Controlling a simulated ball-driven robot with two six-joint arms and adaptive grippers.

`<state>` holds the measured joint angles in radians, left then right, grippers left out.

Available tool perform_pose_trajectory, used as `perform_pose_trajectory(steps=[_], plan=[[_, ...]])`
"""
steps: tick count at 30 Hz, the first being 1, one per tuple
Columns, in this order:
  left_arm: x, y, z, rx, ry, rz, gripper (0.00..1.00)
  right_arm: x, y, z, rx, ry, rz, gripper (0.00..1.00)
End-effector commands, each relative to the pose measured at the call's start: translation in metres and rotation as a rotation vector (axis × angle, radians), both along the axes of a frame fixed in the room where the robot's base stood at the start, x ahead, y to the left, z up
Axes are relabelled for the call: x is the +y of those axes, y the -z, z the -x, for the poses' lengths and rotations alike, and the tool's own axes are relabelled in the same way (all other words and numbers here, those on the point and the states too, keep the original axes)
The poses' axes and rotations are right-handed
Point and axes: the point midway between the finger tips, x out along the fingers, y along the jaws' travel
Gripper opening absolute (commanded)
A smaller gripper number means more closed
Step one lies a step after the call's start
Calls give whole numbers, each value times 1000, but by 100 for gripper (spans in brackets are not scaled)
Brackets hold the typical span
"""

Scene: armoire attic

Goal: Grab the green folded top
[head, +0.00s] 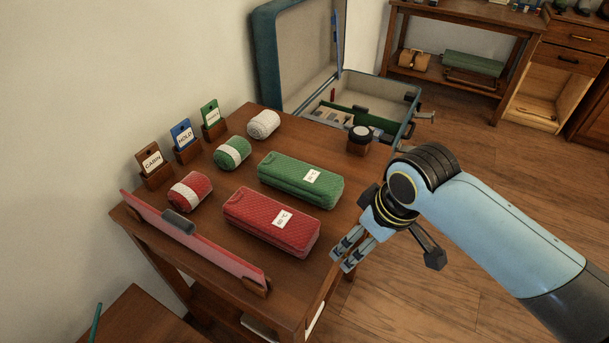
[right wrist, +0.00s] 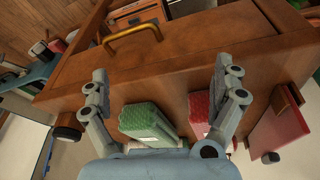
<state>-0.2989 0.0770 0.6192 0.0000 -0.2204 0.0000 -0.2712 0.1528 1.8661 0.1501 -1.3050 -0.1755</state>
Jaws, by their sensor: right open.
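The green folded top (head: 300,180) lies on the wooden table, a ribbed bundle with a small white tag, behind a similar red folded top (head: 271,222). My right gripper (head: 348,252) is open and empty, off the table's right edge and apart from both tops. In the right wrist view, the open fingers of my right gripper (right wrist: 163,88) stand wide apart. The green top (right wrist: 146,121) and the red top (right wrist: 200,108) show between and beyond them, partly cut off by my gripper body. My left gripper is not in view.
Red, green and white rolls (head: 233,153) and several tag holders (head: 155,168) stand at the table's left. A red board (head: 195,238) runs along the near edge. A dark round item on a block (head: 359,138) and an open suitcase (head: 378,92) are at the back.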

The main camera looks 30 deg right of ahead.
Motion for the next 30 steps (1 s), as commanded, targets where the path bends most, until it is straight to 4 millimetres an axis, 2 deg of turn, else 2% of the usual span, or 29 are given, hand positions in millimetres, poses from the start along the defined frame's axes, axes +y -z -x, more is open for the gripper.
perform_pose_trajectory(steps=[1, 6, 7, 12, 15, 22, 30], plan=[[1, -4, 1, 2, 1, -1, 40, 1, -23, -27, -26, -40, -8, 96], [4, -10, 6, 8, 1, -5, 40, 8, -94, -89, -72, -213, -37, 96], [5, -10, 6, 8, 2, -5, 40, 8, -97, -98, -73, -234, -42, 96], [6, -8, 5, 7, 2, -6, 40, 1, -97, -146, -89, -299, -74, 96], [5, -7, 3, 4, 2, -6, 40, 0, -95, -160, -96, -316, -85, 96], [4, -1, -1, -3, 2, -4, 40, 8, -60, -174, -96, -322, -89, 96], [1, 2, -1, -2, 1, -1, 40, 14, -37, -183, -97, -321, -87, 96]])
